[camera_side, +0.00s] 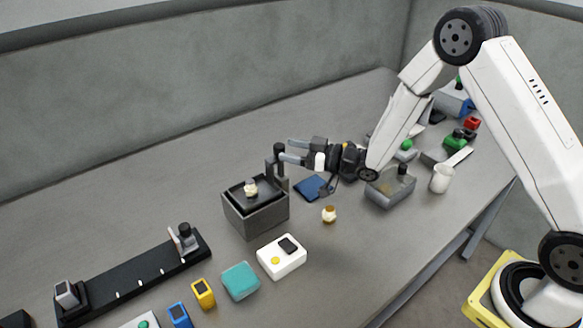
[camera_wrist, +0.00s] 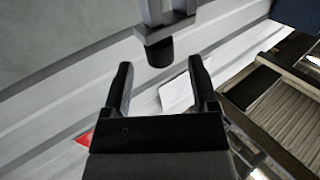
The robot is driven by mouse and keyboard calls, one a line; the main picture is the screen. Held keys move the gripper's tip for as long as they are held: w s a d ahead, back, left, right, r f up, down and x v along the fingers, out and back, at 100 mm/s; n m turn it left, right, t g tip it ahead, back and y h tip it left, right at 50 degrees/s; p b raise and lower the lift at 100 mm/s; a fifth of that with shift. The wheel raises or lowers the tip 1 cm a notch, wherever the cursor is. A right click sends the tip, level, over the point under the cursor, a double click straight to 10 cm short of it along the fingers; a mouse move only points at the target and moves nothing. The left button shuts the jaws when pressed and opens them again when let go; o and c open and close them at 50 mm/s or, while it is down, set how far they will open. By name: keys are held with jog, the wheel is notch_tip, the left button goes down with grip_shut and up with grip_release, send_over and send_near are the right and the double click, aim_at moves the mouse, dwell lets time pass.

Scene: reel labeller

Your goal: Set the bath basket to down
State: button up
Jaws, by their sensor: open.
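The bath (camera_side: 255,220) is a grey open box left of centre in the side view. Its dark basket (camera_side: 236,192) shows near the level of the rim, with a small cream-and-brown piece (camera_side: 251,187) on it. An upright post with a black knob (camera_side: 279,150) stands at the bath's back right corner. My gripper (camera_side: 287,151) is open, reaching in from the right with its fingertips close to the knob. In the wrist view, a black knob (camera_wrist: 160,52) under a grey bracket (camera_wrist: 166,22) lies just beyond my open fingertips (camera_wrist: 160,75). I cannot tell whether they touch it.
A small cream-and-brown piece (camera_side: 329,214), a blue pad (camera_side: 313,187) and a grey tray (camera_side: 390,193) lie right of the bath.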

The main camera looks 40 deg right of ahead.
jog(key=shift+x, duration=2.65)
grip_shut()
